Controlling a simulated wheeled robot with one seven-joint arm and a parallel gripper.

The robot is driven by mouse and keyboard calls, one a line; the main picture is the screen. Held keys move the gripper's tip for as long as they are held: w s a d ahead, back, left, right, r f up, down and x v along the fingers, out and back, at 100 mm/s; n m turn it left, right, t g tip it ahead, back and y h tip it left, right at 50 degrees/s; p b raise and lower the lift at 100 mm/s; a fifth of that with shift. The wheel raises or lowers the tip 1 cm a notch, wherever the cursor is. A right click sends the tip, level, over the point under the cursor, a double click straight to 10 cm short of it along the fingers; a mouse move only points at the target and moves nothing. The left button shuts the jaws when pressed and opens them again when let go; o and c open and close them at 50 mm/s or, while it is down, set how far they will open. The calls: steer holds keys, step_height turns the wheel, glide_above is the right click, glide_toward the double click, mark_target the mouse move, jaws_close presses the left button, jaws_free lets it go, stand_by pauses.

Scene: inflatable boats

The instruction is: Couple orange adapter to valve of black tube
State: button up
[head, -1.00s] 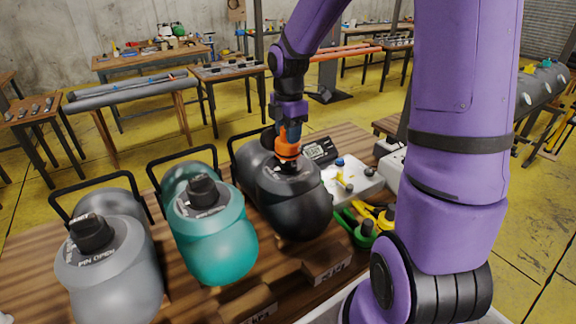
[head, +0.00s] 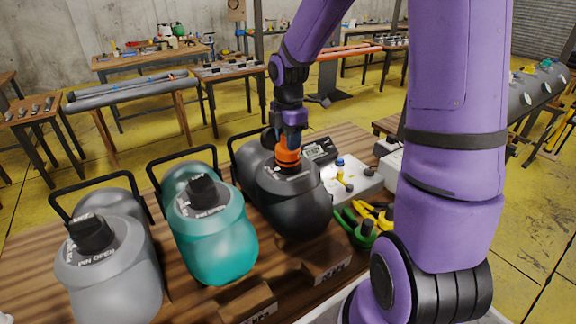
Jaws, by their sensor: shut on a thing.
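The black tube (head: 298,210) lies on the wooden table, right of a teal tube and a grey tube. The orange adapter (head: 288,155) is at the valve spot on top of the black tube. My gripper (head: 290,142) points down from above and is shut on the adapter. The adapter's lower end meets the valve area; the valve itself is hidden behind it, so I cannot tell whether the two are locked together.
The teal tube (head: 215,240) and grey tube (head: 110,265) stand to the left with black caps. A small display (head: 320,150), a white tray (head: 352,183) with small parts, and green (head: 362,232) and yellow-handled tools (head: 378,212) lie to the right. Wooden label blocks (head: 326,265) line the front.

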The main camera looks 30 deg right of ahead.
steer(key=shift+f, duration=0.9)
stand_by(1.1)
steer(key=m, duration=0.4)
stand_by(0.4)
steer(key=shift+m, duration=2.1)
